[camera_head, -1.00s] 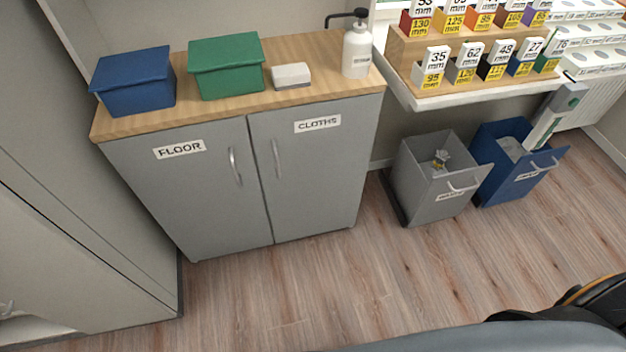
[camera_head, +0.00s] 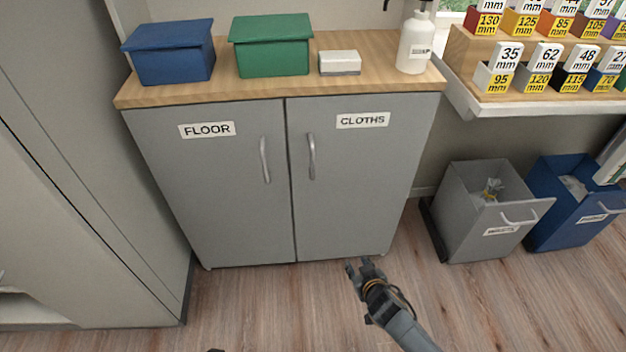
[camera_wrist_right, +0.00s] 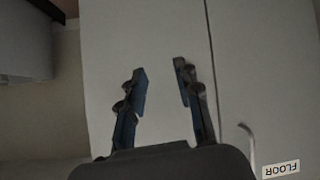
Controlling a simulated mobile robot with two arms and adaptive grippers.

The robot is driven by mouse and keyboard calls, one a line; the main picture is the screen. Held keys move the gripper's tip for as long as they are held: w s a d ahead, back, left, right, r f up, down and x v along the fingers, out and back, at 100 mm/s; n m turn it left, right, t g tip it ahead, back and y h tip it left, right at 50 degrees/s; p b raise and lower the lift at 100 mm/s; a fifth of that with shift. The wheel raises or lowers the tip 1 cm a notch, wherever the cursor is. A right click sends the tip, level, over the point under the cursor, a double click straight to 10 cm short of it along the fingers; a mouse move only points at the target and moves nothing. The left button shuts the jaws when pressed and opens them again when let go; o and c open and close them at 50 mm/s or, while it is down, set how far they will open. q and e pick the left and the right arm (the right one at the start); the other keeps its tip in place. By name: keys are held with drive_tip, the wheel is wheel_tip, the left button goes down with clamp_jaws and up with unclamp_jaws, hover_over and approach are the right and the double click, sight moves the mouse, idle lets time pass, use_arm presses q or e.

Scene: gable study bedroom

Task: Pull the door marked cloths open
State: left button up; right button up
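The grey door marked CLOTHS (camera_head: 355,185) is the right door of a low cabinet and looks shut. Its upright bar handle (camera_head: 311,157) is near its left edge, beside the seam. My right gripper (camera_head: 359,264) is near the door's lower edge, below and right of the handle, apart from it. In the right wrist view its fingers (camera_wrist_right: 160,68) are spread and empty, with a grey door panel behind them. The CLOTHS handle cannot be made out there.
The door marked FLOOR (camera_head: 215,190) is shut at the left. A blue box (camera_head: 172,55), a green box (camera_head: 272,50), a white block (camera_head: 340,62) and a pump bottle (camera_head: 415,45) stand on top. A grey bin (camera_head: 485,220) and a blue bin (camera_head: 565,215) stand right.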

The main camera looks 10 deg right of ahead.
drive_tip(key=w+a+r+t+y+b, duration=0.1)
drive_tip(key=w+a+r+t+b, duration=0.15)
drive_tip(key=r, duration=0.35)
drive_tip(key=w+a+r+t+b, duration=0.2)
drive_tip(key=w+a+r+b, duration=0.1)
drive_tip(key=w+r+b, duration=0.15)
drive_tip(key=t+y+b, duration=0.1)
drive_tip(key=t+b, duration=0.2)
approach(313, 163)
drive_tip(key=shift+m+g, duration=0.25)
drive_tip(key=shift+m, duration=0.15)
drive_tip(key=w, duration=0.3)
drive_tip(key=w+a+b, duration=0.1)
drive_tip(key=w, duration=0.5)
drive_tip(key=shift+w+a+r+b, duration=0.1)
drive_tip(key=shift+w+a+b, duration=0.2)
drive_tip(key=shift+w+b, duration=0.1)
use_arm(q)
drive_tip(key=w+d+r+t+h, duration=0.1)
drive_tip(key=w+r+t, duration=0.3)
drive_tip(key=r, duration=0.6)
drive_tip(key=w+d+r+t+h, duration=0.1)
drive_tip(key=w+r+t, duration=0.3)
drive_tip(key=r, duration=0.6)
drive_tip(key=shift+w+d+r+t, duration=0.35)
drive_tip(key=shift+w+d, duration=0.4)
drive_tip(key=shift+w, duration=0.3)
use_arm(e)
drive_tip(key=shift+w, duration=0.45)
clamp_jaws()
